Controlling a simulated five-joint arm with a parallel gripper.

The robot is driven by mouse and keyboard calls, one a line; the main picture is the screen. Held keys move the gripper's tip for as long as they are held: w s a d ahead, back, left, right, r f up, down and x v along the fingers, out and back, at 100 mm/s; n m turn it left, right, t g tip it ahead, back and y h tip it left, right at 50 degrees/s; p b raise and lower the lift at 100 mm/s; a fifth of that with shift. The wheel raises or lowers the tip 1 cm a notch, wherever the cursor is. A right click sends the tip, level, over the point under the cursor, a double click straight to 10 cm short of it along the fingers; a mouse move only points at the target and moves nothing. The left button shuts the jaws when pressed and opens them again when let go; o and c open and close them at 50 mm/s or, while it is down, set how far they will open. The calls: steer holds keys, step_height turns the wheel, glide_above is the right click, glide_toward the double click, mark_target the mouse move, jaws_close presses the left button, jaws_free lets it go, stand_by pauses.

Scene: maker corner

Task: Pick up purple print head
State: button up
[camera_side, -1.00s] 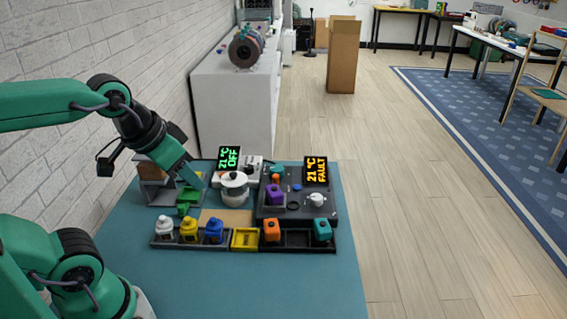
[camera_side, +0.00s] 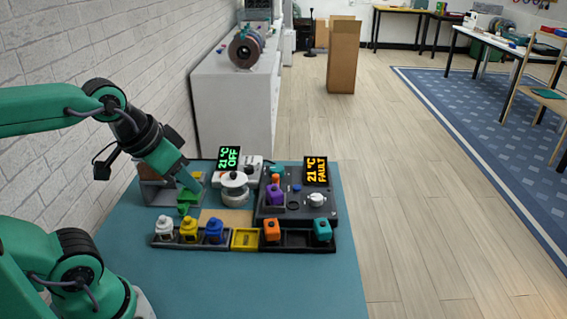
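The purple print head (camera_side: 275,195) sits on the left part of the dark machine plate (camera_side: 328,211) at the right side of the bench. My gripper (camera_side: 196,189) points down over the left part of the bench, above a small green object (camera_side: 187,202) and left of the white pot (camera_side: 235,186). It is well to the left of the purple print head and apart from it. The fingertips are small here, so whether they are open or shut does not show.
A front rack holds white (camera_side: 165,228), yellow (camera_side: 188,228), blue (camera_side: 213,231), orange (camera_side: 271,230) and teal (camera_side: 322,230) heads. A yellow tray (camera_side: 245,239) sits among them. Displays read OFF (camera_side: 229,158) and FAULT (camera_side: 315,170). The front of the bench (camera_side: 240,285) is clear.

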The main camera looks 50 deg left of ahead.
steer(key=o, duration=0.9)
steer(key=m+g, duration=0.4)
steer(key=g, duration=0.1)
glide_above(275, 188)
steer(key=f, duration=0.9)
steer(key=shift+s+f, duration=0.35)
steer(key=shift+s, duration=0.05)
steer(key=shift+w+f+g, duration=0.3)
steer(key=shift+w+f, duration=0.1)
steer(key=shift+f, duration=0.1)
steer(key=shift+f, duration=0.15)
